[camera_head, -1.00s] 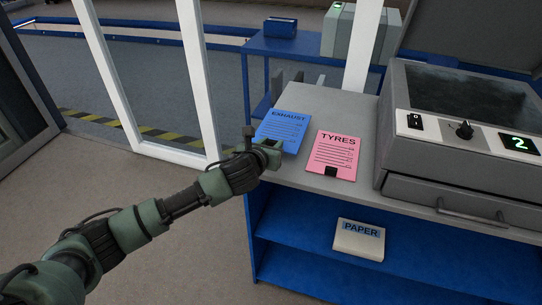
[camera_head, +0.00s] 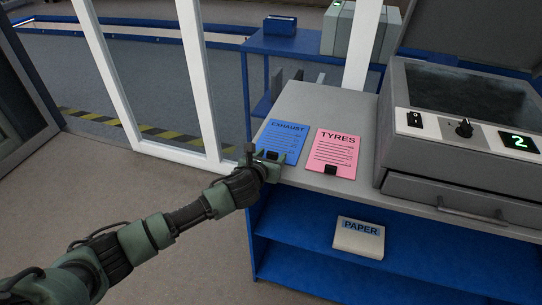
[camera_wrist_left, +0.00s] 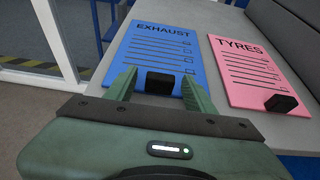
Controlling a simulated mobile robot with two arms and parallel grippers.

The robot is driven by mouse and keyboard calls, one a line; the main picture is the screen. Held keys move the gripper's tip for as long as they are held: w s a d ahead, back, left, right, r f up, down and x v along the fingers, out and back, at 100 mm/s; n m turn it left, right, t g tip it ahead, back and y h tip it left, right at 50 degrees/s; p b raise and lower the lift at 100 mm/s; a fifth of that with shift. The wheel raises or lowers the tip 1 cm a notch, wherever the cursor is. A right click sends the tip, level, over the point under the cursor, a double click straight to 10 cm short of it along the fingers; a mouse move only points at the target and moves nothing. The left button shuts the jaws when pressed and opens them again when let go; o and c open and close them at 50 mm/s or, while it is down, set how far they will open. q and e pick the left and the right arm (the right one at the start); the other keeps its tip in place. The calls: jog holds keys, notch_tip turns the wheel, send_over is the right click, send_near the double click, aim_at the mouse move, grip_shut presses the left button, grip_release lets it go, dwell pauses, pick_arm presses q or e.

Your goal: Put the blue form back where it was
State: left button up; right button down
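The blue form (camera_head: 284,138), headed EXHAUST, lies on the grey counter top beside the pink TYRES form (camera_head: 333,150). It also shows in the left wrist view (camera_wrist_left: 157,50), with a black block (camera_wrist_left: 160,83) at its near edge. My left gripper (camera_head: 272,157) is at that near edge. In the left wrist view its two green fingers (camera_wrist_left: 160,88) stand apart on either side of the block, with a gap showing on each side. My right gripper is not in view.
A grey machine (camera_head: 462,130) with a switch, knob and green "2" display stands right of the forms. A PAPER pack (camera_head: 359,238) lies on the blue shelf below. White frame posts (camera_head: 198,80) rise left of the counter (camera_head: 345,105).

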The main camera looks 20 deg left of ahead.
pick_arm(q)
jog(key=shift+r, duration=0.1)
jog(key=shift+s+r, duration=0.1)
jog(key=shift+s, duration=0.05)
jog(key=v, duration=1.1)
jog(key=shift+s+r+b, duration=0.2)
jog(key=shift+s+b, duration=0.1)
jog(key=shift+b, duration=0.1)
jog(key=shift+f, duration=0.1)
